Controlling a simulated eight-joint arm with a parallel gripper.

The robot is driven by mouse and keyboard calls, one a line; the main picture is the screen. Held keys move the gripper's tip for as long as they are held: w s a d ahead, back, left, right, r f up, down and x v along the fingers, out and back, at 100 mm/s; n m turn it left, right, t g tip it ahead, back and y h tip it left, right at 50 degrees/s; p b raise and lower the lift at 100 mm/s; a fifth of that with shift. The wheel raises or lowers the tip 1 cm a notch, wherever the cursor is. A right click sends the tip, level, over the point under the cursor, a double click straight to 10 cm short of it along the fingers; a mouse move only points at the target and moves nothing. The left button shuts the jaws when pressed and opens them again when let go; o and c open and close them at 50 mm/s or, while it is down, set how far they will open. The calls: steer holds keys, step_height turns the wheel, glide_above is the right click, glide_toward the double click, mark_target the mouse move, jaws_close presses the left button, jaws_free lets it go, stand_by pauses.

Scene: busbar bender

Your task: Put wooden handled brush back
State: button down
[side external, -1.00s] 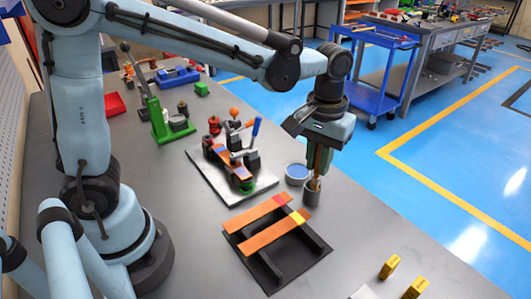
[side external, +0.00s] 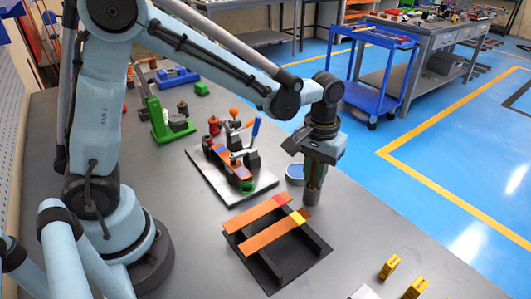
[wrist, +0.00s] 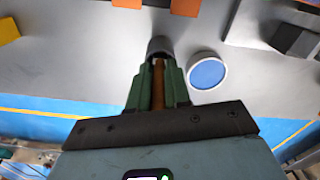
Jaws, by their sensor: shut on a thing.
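The wooden handled brush shows in the wrist view as a brown handle (wrist: 158,84) between the two green fingers of my gripper (wrist: 159,88). My gripper is shut on this handle. A dark grey cup (wrist: 160,45) lies straight beyond the fingertips, and the handle runs toward it. In the side view my gripper (side external: 315,180) points down directly over the grey cup (side external: 311,197), with its fingertips close to the rim. The brush's lower end is hidden, so I cannot tell how deep it sits in the cup.
A round tin with a blue top (side external: 295,173) stands close beside the cup; it also shows in the wrist view (wrist: 207,71). A black rack (side external: 285,262) with orange bars is in front. A bending fixture (side external: 232,165) stands left. Two yellow blocks (side external: 390,266) lie front right.

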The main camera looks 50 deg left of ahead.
steer(key=c, duration=1.1)
jaws_free()
steer(key=shift+f, duration=0.1)
step_height(320, 180, up, 12)
steer(key=shift+r, duration=0.1)
steer(key=shift+s+a+r, duration=0.1)
steer(key=shift+s+a, duration=0.05)
steer(key=shift+s, duration=0.05)
steer(key=shift+s+a+f+m+t, duration=0.65)
steer(key=shift+s+a+t, duration=0.6)
steer(key=shift+s, duration=0.35)
steer(key=shift+s+a+f+m+t, duration=0.65)
steer(key=shift+s+a+t, duration=0.55)
steer(key=shift+s, duration=0.45)
steer(key=shift+s+a+f+m+t, duration=0.5)
steer(key=shift+s+a+f+t, duration=0.3)
steer(key=shift+s+a+t, duration=0.65)
steer(key=shift+s+d+g, duration=0.15)
steer(key=shift+g, duration=0.15)
